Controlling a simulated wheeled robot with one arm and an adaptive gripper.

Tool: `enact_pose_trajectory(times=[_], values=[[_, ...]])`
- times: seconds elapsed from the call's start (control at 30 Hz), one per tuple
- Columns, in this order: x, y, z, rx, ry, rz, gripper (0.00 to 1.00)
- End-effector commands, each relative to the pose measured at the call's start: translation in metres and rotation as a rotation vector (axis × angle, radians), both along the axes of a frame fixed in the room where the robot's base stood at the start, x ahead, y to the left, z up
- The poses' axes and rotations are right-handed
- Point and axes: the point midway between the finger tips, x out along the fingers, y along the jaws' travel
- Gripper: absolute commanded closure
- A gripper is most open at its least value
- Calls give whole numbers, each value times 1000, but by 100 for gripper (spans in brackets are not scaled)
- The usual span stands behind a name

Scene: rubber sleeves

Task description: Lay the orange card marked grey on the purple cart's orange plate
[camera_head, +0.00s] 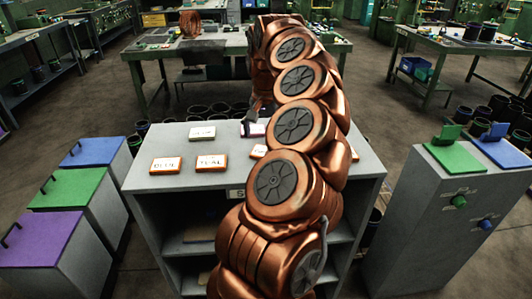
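The top of the grey shelf unit (290,180) holds several small cards. Two orange-edged cards lie at its front left: the left card (166,165) has unclear lettering, and the other card (211,162) seems to read TEAL. My gripper (252,124) points down over the back of the top, close to a purple-edged card (256,130); contact and finger opening are unclear. A purple-lidded cart (40,240) stands at the lower left. I see no orange plate on it.
A green-edged card (201,133) lies at the back of the top. Green (68,190) and blue (92,153) lidded carts stand behind the purple one. A grey cabinet (450,210) stands at the right. Black bins (215,110) and a workbench (190,50) are behind.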

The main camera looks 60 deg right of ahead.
Motion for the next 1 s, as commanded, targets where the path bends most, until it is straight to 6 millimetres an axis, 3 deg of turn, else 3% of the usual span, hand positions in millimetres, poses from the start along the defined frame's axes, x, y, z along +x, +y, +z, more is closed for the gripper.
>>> enact_pose_trajectory(times=[0.4,0.73,1.0], values=[[-2,3,-42,3,3,4,0],[-2,3,-46,1,1,3,0],[-2,3,-46,1,0,3,28]])
